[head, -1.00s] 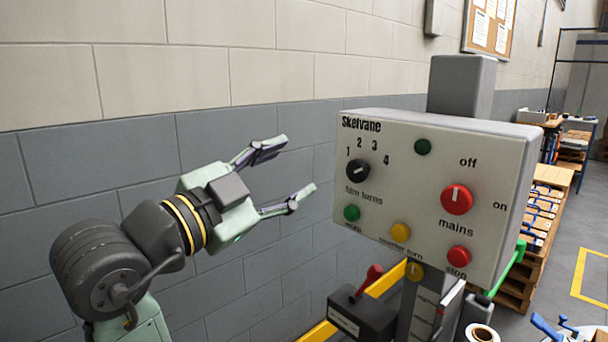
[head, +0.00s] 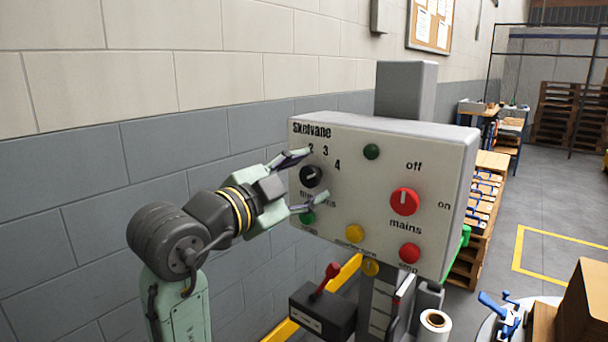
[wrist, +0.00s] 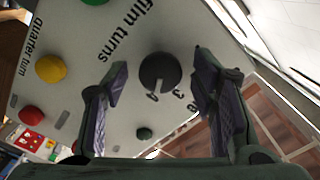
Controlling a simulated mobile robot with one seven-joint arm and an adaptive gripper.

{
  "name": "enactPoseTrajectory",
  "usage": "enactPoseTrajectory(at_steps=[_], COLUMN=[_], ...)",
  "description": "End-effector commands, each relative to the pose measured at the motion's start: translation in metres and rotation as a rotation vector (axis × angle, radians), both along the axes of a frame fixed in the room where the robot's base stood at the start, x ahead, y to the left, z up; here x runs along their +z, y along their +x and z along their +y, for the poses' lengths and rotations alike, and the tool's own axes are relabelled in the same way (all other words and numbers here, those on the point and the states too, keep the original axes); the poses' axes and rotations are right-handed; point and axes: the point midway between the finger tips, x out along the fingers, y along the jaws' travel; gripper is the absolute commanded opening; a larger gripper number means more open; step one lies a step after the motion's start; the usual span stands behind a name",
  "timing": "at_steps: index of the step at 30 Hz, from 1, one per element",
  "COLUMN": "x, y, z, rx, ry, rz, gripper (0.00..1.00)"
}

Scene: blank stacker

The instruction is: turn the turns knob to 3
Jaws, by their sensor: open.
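The black film turns knob (head: 311,177) is on the upper left of the pale control panel (head: 350,215), with printed digits around its upper side. It also shows in the wrist view (wrist: 160,73), with the 4 and 3 below it. My gripper (head: 314,180) is open in front of the panel, one finger above the knob and one below. In the wrist view my gripper (wrist: 158,66) has a finger on either side of the knob, with gaps. The upper finger hides the 1 in the head view.
The red mains knob (head: 405,201) is to the right. A green button (head: 307,217) sits close under the lower finger, with a yellow button (head: 354,233) and red stop button (head: 409,253) nearby. A red-handled lever (head: 325,281) stands below the panel.

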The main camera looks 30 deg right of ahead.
Motion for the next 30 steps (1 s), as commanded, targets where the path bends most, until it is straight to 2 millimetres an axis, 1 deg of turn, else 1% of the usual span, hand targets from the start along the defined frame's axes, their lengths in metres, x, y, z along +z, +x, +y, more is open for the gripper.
enactPoseTrajectory(at_steps=[8,27,30], x=[-0.0002,-0.0002,-0.0003], y=[0.0004,0.0003,0.0002], z=[-0.0013,-0.0011,-0.0011], rx=[0.000,0.000,-0.001], ry=[0.000,0.000,0.001], rz=[0.000,0.000,0.000], gripper=[0.53,0.10,0.04])
